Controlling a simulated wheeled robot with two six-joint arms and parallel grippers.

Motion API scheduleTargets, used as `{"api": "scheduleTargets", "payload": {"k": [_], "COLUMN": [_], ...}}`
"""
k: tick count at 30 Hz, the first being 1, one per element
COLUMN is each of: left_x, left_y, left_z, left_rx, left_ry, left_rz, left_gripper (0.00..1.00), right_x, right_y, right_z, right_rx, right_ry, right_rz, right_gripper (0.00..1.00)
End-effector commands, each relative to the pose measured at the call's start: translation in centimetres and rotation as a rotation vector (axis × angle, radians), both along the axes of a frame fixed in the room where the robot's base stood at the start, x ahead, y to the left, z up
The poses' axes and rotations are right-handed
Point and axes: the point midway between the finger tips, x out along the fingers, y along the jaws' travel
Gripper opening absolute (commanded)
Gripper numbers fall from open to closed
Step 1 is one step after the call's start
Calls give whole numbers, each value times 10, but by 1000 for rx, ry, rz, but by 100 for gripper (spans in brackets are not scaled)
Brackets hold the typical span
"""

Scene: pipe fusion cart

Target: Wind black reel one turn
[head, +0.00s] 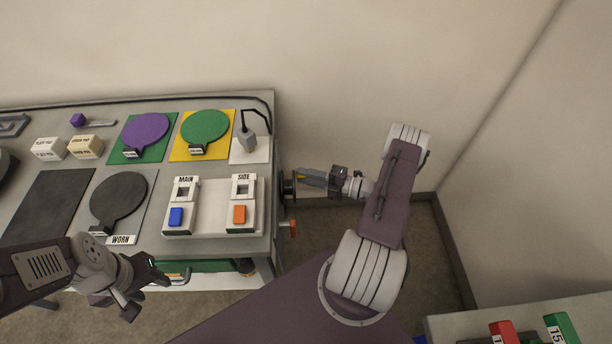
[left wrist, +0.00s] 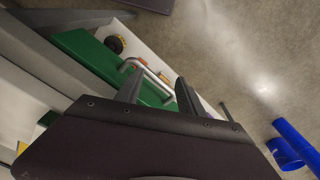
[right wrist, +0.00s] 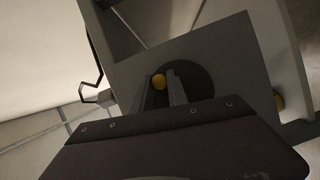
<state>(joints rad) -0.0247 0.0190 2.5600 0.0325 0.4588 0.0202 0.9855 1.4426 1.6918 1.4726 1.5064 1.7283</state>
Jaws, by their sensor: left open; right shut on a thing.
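The black reel (head: 288,187) is on the right side face of the cart, seen nearly edge-on in the head view. In the right wrist view it is a dark disc (right wrist: 200,62) on a grey panel. My left gripper (head: 160,272) is open and empty at the cart's front edge. Its fingers (left wrist: 158,90) are near a metal bar handle (left wrist: 152,76).
The cart top (head: 268,130) carries purple and green discs, a black paddle labelled WORN (head: 118,195) and MAIN and SIDE switches (head: 240,215). An orange valve handle (head: 292,226) sticks out below the reel. A bench with red and green blocks (head: 562,328) stands at lower right.

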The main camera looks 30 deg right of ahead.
Motion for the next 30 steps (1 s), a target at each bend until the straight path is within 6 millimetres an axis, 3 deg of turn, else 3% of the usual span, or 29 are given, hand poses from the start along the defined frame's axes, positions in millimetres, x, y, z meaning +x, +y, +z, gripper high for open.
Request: {"api": "scheduleTargets", "payload": {"k": [2,3,5,16,24,30], "left_x": [0,0,0,0,0,0], "left_y": [0,0,0,0,0,0], "left_z": [0,0,0,-1,-8,-10], "left_rx": [0,0,0,0,0,0], "left_ry": [0,0,0,0,0,0], "left_rz": [0,0,0,0,0,0], "left_gripper": [45,45,45,45,45,45], "right_x": [-1,-1,-1,-6,-51,-69], "right_y": [1,1,1,-5,-42,-56], "right_z": [-1,-2,-1,0,2,4], "right_rx": [0,0,0,0,-1,0], "right_ry": [4,4,4,2,1,2], "right_rz": [3,3,3,-2,-4,0], "right_gripper": [0,28,41,41,41,41]}}
